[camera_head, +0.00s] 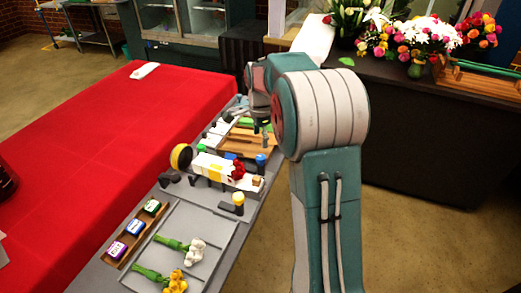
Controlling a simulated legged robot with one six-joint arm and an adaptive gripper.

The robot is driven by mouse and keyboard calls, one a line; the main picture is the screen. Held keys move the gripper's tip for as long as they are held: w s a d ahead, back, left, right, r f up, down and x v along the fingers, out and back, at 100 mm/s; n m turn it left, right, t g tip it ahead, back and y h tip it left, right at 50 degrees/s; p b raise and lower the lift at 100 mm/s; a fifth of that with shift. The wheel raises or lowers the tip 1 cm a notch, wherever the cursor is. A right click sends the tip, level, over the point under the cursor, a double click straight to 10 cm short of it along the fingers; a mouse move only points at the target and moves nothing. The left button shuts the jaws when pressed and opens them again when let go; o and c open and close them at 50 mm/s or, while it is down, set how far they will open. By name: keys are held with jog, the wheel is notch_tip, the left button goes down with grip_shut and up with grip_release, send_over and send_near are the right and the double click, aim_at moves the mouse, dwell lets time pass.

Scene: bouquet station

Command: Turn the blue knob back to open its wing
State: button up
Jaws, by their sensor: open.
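A small blue knob (261,158) stands upright on the grey bench, to the right of the wooden tray's front end. A yellow-topped knob (238,198) stands nearer to me. The wing of the blue knob cannot be clearly told from the parts around it. My gripper (265,130) hangs from the end of my arm, a little beyond and above the blue knob. It looks small and is partly hidden by my arm, and it is open with nothing visible in it. I see a gap between it and the blue knob, but the distance is unclear.
A white carton with red flowers (238,170) lies beside a yellow-and-black roll (181,157). A wooden tray (238,142) is behind. A grey tray (182,225) holds flower stems near me. A red-covered table (100,125) is left; flowers stand on a dark counter (430,125) right.

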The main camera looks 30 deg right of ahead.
jog(key=shift+r, duration=2.05)
jog(key=s+a+r+n+t, duration=0.3)
jog(key=s+a+r+n, duration=0.55)
jog(key=s, duration=0.35)
jog(key=s+a+f+n+t, duration=0.1)
jog(key=s+a+n, duration=0.2)
jog(key=s+n, duration=0.2)
jog(key=s+a+f+n+t, duration=0.1)
jog(key=s+n, duration=0.4)
jog(key=s, duration=0.6)
jog(key=shift+a+f+t, duration=0.3)
jog(key=shift+a+f, duration=0.2)
jog(key=shift+a, duration=0.45)
jog(key=shift+n, duration=0.25)
